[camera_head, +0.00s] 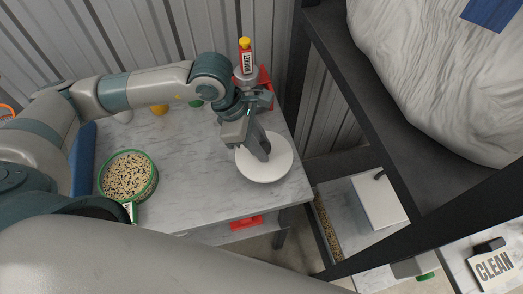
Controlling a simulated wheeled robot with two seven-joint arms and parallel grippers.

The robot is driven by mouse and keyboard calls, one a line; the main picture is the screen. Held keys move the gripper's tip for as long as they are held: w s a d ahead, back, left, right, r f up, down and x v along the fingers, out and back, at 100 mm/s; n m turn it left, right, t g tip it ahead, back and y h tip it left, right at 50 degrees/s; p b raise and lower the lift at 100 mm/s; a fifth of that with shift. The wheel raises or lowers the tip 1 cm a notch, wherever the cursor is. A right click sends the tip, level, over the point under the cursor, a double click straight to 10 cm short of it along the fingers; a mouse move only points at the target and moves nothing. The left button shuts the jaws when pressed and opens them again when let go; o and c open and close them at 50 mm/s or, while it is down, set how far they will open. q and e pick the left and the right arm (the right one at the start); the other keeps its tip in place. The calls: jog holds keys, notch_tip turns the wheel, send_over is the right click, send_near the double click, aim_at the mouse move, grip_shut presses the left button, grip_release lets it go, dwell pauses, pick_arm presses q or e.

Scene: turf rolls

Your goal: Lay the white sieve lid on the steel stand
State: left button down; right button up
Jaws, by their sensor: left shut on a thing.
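The white sieve lid (272,170) is a round white disc at the right end of the marble-topped table. My left gripper (262,152) comes down over the lid from above and is shut on it near its middle. The fingertips partly hide the lid. I cannot tell whether the lid touches the tabletop or hangs just above it. I cannot make out the steel stand for sure; it may be hidden under the lid or behind my arm. My right gripper is not in view.
A green-rimmed sieve (128,176) of speckled grains stands at the table's left. A red bottle marked MAGNET (246,62) with a yellow cap stands behind the gripper. A dark rack frame (350,70) rises at the right. The middle tabletop (190,165) is clear.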

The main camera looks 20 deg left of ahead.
pick_arm(q)
jog(key=shift+f+p, duration=0.85)
jog(key=shift+f, duration=1.15)
jog(key=shift+f, duration=0.15)
jog(key=c, duration=1.5)
grip_release()
jog(key=shift+r, duration=0.25)
